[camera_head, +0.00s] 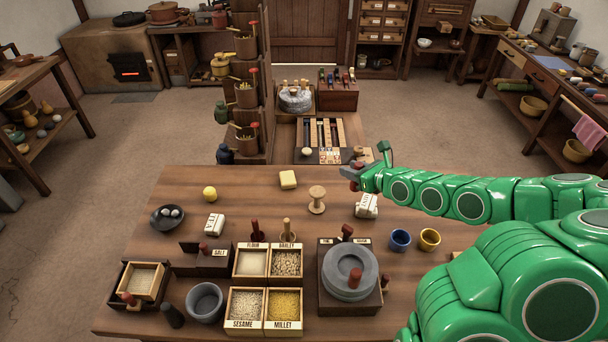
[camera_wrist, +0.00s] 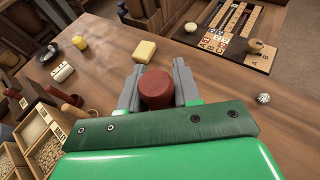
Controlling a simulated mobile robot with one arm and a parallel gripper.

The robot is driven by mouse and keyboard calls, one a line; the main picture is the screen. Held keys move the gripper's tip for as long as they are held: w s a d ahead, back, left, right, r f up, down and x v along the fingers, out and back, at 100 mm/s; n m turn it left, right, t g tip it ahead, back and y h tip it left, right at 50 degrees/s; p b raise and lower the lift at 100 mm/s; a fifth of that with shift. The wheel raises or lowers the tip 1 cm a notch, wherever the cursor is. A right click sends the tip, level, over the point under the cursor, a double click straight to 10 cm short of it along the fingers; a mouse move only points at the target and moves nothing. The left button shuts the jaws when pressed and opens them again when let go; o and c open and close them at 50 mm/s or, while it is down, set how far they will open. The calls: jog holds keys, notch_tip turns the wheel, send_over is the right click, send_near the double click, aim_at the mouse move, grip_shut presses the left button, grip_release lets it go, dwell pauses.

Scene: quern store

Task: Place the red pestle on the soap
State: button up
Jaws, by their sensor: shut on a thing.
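My gripper (camera_wrist: 157,72) is shut on the red pestle (camera_wrist: 156,90), whose rounded red end shows between the two grey fingers in the wrist view. In the head view my gripper (camera_head: 352,174) is above the back right part of the table, and the pestle is mostly hidden there. The soap (camera_head: 288,179), a pale yellow block, lies on the table near its back edge, left of my gripper. In the wrist view the soap (camera_wrist: 144,51) is just beyond the fingers, apart from the pestle, with its top bare.
A wooden spool (camera_head: 317,199) stands between the soap and my gripper in the head view. Grain boxes (camera_head: 266,288) and a stone quern (camera_head: 346,281) fill the front.

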jog(key=w+a+r+n+g+y, duration=0.1)
jog(key=a, duration=0.8)
jog(key=w+a+r+n+g+y, duration=0.1)
jog(key=a+r, duration=0.1)
jog(key=a, duration=0.6)
send_over(284, 175)
jog(key=shift+f, duration=5.05)
jog(key=shift+w+f, duration=0.1)
jog(key=shift+f, duration=1.5)
jog(key=shift+a+f, duration=0.1)
jog(key=o, duration=1.1)
jog(key=shift+c, duration=0.2)
